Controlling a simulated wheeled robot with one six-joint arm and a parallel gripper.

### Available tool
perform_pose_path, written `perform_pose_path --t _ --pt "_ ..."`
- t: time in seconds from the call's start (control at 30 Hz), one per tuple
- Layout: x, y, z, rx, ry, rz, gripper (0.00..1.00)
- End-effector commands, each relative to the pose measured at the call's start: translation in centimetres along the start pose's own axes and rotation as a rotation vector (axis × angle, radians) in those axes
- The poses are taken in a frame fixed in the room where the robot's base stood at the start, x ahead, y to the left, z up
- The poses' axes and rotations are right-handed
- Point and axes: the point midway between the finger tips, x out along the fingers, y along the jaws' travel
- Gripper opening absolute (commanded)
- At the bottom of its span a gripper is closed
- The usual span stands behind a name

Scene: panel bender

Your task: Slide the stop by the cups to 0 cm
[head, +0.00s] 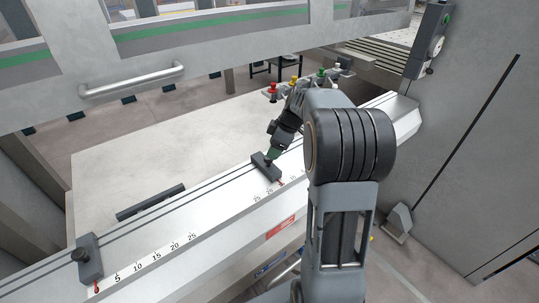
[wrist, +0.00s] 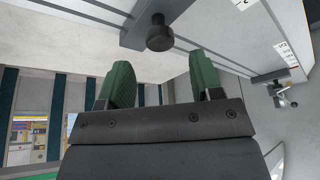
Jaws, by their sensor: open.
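Two dark stops sit on a pale rail with a printed scale. The middle stop (head: 266,167) is nearer the row of small coloured-topped items; whether these are the cups is unclear. Its red pointer is beside small scale numbers that I cannot read surely. The other stop (head: 87,258) is at the lower left, its pointer to the left of the 5. My gripper (head: 270,150) is at the middle stop. In the wrist view, my gripper's green fingers (wrist: 162,72) are open and apart, with the stop's black round knob (wrist: 159,32) just beyond their tips, not gripped.
Red, yellow and green-topped items (head: 295,83) stand behind the rail. A loose-looking dark bar (head: 150,202) lies on the pale table (head: 130,170). A handled guard frame (head: 132,80) spans above the table. A grey cabinet (head: 465,150) is at the right.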

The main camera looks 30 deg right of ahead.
Motion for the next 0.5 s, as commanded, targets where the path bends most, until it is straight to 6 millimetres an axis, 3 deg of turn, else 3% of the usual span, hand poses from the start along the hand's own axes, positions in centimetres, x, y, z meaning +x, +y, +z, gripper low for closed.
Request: perform_pose_path --t 0.2,0.5 --pt "3.0 -0.1 0.0 0.0 0.0 -0.004 0.59" --pt "4.6 0.0 0.0 0.0 -0.001 0.0 0.59"
